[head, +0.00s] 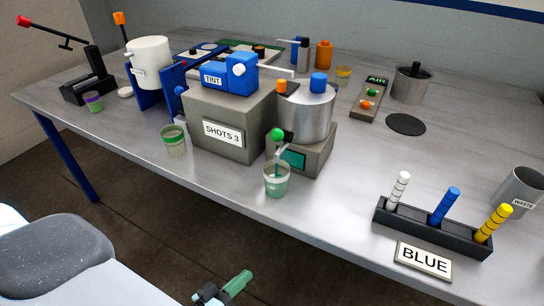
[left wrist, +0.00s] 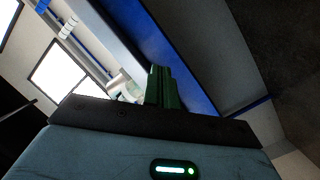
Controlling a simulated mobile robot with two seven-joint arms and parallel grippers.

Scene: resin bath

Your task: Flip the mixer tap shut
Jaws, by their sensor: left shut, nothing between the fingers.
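The mixer is a metal pot (head: 305,118) with a blue knob on its lid, standing on a grey base (head: 318,155). Its tap has a green ball handle (head: 277,134) and a bent metal spout below it. A clear cup (head: 276,186) with green content stands under the spout, and a thin greenish stream seems to run down into it. My left gripper (head: 238,283) is shut and empty, in front of and below the table's front edge, well away from the tap. Its green fingers also show together in the left wrist view (left wrist: 160,88). My right gripper is not in view.
A grey SHOTS 3 box (head: 222,132) with a blue TINT unit stands left of the mixer. A cup (head: 174,140) stands at its left. A black rack (head: 432,228) with white, blue and yellow sticks is at the right. Table between mixer and rack is clear.

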